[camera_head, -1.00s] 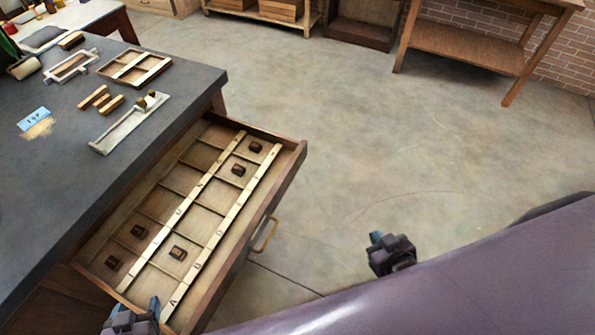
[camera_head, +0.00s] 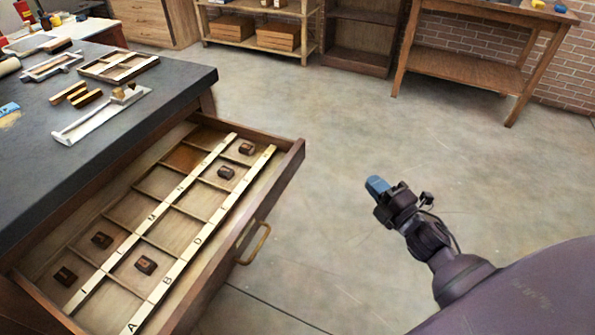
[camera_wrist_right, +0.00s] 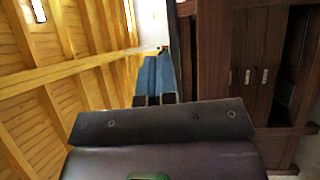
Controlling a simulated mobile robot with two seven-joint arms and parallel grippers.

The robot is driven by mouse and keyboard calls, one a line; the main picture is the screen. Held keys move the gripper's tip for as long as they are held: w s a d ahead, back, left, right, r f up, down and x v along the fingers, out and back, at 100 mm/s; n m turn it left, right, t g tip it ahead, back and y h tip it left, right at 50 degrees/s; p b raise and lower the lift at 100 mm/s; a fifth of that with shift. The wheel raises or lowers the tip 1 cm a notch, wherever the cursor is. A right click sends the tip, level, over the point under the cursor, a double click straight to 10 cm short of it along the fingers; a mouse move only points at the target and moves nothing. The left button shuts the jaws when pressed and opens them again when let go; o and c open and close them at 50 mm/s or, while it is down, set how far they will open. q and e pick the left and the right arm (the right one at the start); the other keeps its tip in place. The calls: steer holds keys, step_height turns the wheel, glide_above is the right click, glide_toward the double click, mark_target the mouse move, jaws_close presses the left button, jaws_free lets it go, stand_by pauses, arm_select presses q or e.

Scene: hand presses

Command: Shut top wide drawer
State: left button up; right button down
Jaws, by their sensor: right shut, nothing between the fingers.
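The top wide drawer (camera_head: 290,160) is pulled out from the dark-topped table at the left. It is divided into compartments by pale lettered strips, and several small dark blocks lie in it. A brass handle (camera_head: 258,246) sits on its front face. My right gripper (camera_head: 376,185) is to the right of the drawer front, above open floor and apart from it. Its blue fingers are shut with nothing between them; they also show in the right wrist view (camera_wrist_right: 155,75). My left gripper is not in view.
The dark tabletop (camera_head: 175,88) holds a tray frame, wooden bars and a pale metal composing tool. Shelves (camera_head: 310,20) and a wooden bench (camera_head: 470,70) stand along the far wall. The floor (camera_head: 330,120) between the drawer and my right arm is clear.

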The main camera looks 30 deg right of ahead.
steer(key=w+d+f+n+y+b, duration=0.1)
steer(key=w+f+n+y+b, duration=0.35)
steer(key=n, duration=0.55)
steer(key=n+g+y+b, duration=0.5)
steer(key=n+b, duration=0.2)
steer(key=n, duration=0.8)
glide_toward(297, 161)
steer(key=b+x, duration=0.1)
steer(key=x, duration=0.5)
steer(key=shift+w+a+f, duration=0.1)
steer(key=shift+w+f, duration=0.1)
steer(key=shift+w, duration=0.2)
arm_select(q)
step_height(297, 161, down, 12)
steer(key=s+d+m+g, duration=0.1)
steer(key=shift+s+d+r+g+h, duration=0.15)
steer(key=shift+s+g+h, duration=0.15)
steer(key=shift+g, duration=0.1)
arm_select(e)
steer(key=shift+w+a, duration=0.25)
steer(key=shift+w, duration=0.1)
